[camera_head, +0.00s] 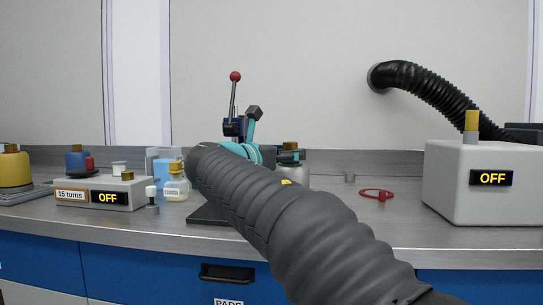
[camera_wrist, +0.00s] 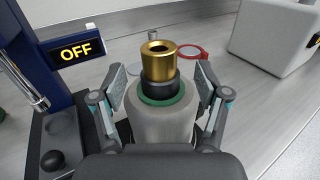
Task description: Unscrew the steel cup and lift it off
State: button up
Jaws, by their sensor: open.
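In the wrist view a grey steel cup (camera_wrist: 160,128) stands upright with a green ring (camera_wrist: 166,101) around its top. A dark collar and a brass fitting (camera_wrist: 159,62) with a hole in its top rise above the ring. My gripper (camera_wrist: 160,88) is open, with one finger pad on each side of the cup and a visible gap on both sides. The cup's lower part is hidden behind my gripper's body. In the head view a part of the cup (camera_head: 296,177) shows behind my arm, which hides most of it.
A dark blue column (camera_wrist: 32,60) with an OFF display stands close on the left in the wrist view. A red ring (camera_head: 376,193) lies on the bench. A grey box (camera_head: 478,205) stands right; a control box (camera_head: 103,190) and bottle (camera_head: 176,184) stand left.

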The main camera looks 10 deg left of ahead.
jog(key=shift+x, duration=1.35)
grip_shut()
jog(key=c, duration=0.9)
grip_release()
grip_shut()
jog(key=shift+s+d+f+n+t+y+b, duration=0.1)
jog(key=shift+n+t+y+b, duration=0.55)
jog(key=shift+y, duration=0.45)
jog(key=n+t+y, duration=0.1)
jog(key=n+y, duration=0.2)
jog(key=y, duration=0.2)
jog(key=shift+n, duration=0.35)
jog(key=n+y, duration=0.1)
jog(key=y, duration=0.1)
jog(key=n+y+p, duration=0.1)
jog(key=y, duration=0.1)
jog(key=shift+r+n+t, duration=0.2)
jog(key=shift+n+t, duration=0.05)
jog(key=shift+n, duration=0.05)
jog(key=shift+f+y, duration=0.1)
jog(key=shift+y, duration=0.4)
